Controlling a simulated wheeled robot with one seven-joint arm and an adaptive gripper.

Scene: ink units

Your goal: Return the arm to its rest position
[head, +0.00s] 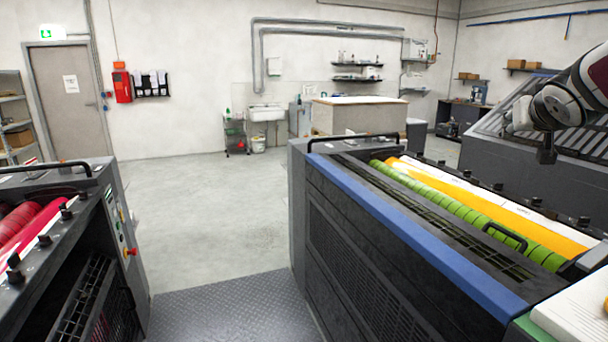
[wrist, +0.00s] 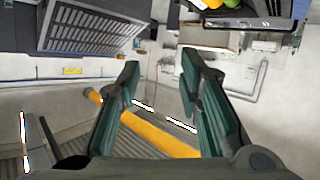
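My gripper (wrist: 160,68) shows in the wrist view with its two dark green-padded fingers spread apart and nothing between them. Part of my arm (head: 565,100) comes in at the upper right of the head view, raised above the right-hand ink unit (head: 400,235). The fingers cannot be made out clearly in the head view. The wrist view looks tilted, almost upside down, with the room's wall and pipes behind the fingers.
The right-hand unit has a green roller (head: 470,210), a yellow roller (head: 500,212) and a black handle (head: 505,236). Another unit with red rollers (head: 35,225) stands at left. Open floor (head: 220,195) lies between and beyond them. A pallet-sized stack (head: 358,115) stands behind.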

